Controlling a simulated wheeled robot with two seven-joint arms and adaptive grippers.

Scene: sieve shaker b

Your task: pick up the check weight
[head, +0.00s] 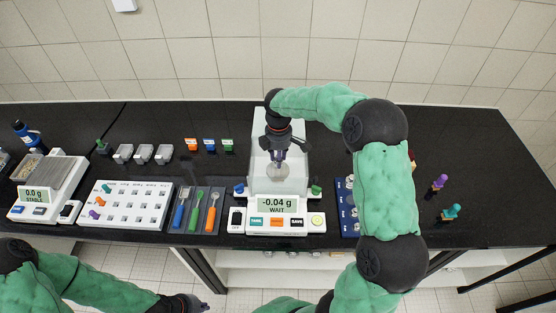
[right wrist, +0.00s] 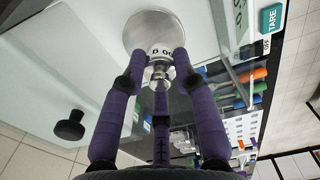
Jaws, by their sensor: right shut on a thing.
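The check weight (right wrist: 160,53) shows in the right wrist view as a small silver knobbed piece with a partly readable gram marking. My right gripper (right wrist: 159,75) is shut on it, its purple fingers around the knob. Behind the weight is the round metal pan (right wrist: 147,27) of the balance; I cannot tell whether the weight touches it. In the head view my right gripper (head: 280,160) reaches down into the glass draft shield (head: 261,180). The balance display (head: 277,205) reads -0.04 g, WAIT. My left gripper (head: 188,303) is at the bottom edge, its fingers unclear.
Shield walls stand close around my right gripper. A blue rack (head: 346,212) is right of the balance, partly behind my right arm. Colored-handled tools (head: 196,210), a white hole board (head: 125,204) and another scale (head: 46,188) stand left.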

